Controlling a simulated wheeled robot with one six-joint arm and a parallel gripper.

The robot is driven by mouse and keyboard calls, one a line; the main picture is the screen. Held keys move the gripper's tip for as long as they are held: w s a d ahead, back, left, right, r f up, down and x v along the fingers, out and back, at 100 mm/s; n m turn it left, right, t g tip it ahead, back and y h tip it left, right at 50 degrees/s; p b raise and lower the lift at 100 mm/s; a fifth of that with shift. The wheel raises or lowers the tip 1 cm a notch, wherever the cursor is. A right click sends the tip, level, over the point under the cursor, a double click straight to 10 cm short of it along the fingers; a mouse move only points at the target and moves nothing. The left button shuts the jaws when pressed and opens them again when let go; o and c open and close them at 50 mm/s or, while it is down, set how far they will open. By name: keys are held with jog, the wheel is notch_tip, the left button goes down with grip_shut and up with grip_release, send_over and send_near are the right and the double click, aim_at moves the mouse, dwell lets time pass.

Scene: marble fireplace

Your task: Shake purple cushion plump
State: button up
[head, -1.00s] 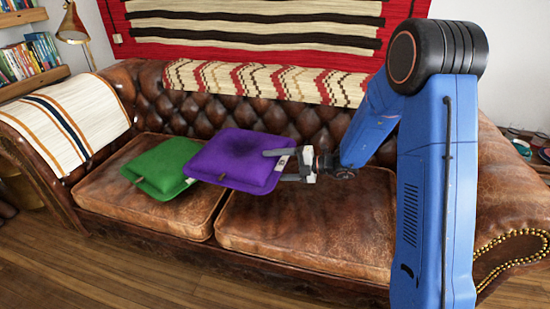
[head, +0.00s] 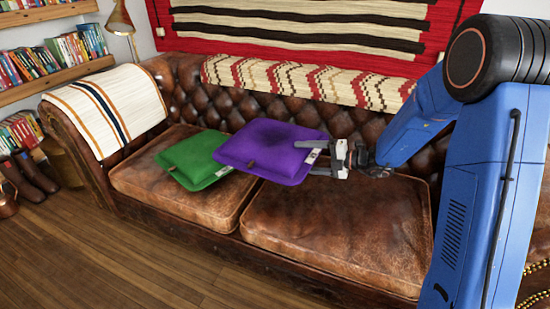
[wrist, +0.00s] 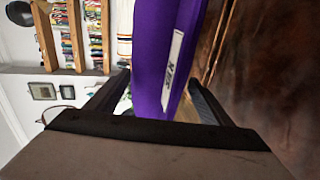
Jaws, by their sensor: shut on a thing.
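The purple cushion (head: 270,150) is held roughly flat in the air over the brown leather sofa. My gripper (head: 318,158) is shut on its right edge, close to a white label. In the wrist view the purple cushion (wrist: 162,55) runs between the two fingers of my gripper (wrist: 160,98), with the lettered white label facing the camera. A green cushion (head: 196,158) is at the left, over the left seat, and the purple cushion hides part of its right side.
The sofa's right seat cushion (head: 340,225) is bare. A striped cloth (head: 105,108) covers the left armrest, and a patterned throw (head: 300,80) lies along the backrest. Bookshelves (head: 50,55) and a lamp (head: 120,20) stand at the left. The wooden floor (head: 130,265) in front is clear.

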notch_tip(320, 180, up, 2)
notch_tip(320, 180, down, 7)
notch_tip(320, 180, up, 7)
notch_tip(320, 180, down, 7)
dwell(1.9)
dwell(0.4)
